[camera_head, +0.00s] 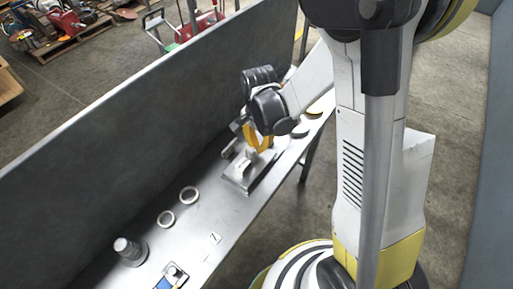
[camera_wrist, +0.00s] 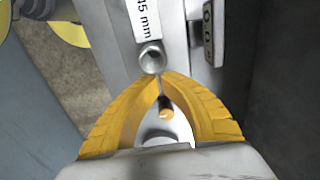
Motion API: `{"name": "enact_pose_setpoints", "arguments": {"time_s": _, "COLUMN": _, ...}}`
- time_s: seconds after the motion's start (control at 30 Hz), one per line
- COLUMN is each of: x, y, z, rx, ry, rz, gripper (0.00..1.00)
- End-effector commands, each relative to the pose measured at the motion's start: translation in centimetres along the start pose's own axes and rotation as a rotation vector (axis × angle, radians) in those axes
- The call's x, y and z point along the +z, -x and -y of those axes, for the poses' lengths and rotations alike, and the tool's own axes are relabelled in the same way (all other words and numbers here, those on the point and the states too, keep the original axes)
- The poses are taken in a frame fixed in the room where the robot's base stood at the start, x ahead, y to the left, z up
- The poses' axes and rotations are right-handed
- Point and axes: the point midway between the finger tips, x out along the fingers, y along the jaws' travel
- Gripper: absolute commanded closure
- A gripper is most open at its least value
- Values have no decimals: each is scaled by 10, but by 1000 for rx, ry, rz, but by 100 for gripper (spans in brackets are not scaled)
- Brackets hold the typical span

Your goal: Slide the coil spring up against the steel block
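My gripper (camera_head: 258,137) hangs low over the steel table, its yellow fingers just above a grey flat steel piece (camera_head: 238,183) that may be the steel block. In the wrist view my gripper's fingertips (camera_wrist: 160,76) meet, with nothing seen clamped at the tips. A round shiny metal end (camera_wrist: 152,57) lies right in front of the tips, beside a white "45 mm" label (camera_wrist: 145,18). I cannot make out the coil spring for certain; a small dark cylinder with an orange end (camera_wrist: 166,108) shows between the fingers.
A tall grey panel (camera_head: 140,115) borders the table's left side.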

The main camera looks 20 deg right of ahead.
Motion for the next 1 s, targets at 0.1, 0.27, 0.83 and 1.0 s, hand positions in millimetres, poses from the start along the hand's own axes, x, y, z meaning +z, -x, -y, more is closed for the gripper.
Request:
{"name": "enact_pose_setpoints", "arguments": {"time_s": 0.1, "x": 0, "y": 7, "z": 0, "rx": 0, "ry": 0, "rz": 0, "gripper": 100}}
{"name": "enact_pose_setpoints", "arguments": {"time_s": 0.27, "x": 0, "y": 22, "z": 0, "rx": 0, "ry": 0, "rz": 0, "gripper": 100}}
{"name": "enact_pose_setpoints", "arguments": {"time_s": 0.83, "x": 0, "y": 72, "z": 0, "rx": 0, "ry": 0, "rz": 0, "gripper": 100}}
{"name": "enact_pose_setpoints", "arguments": {"time_s": 1.0, "x": 0, "y": 81, "z": 0, "rx": 0, "ry": 0, "rz": 0, "gripper": 100}}
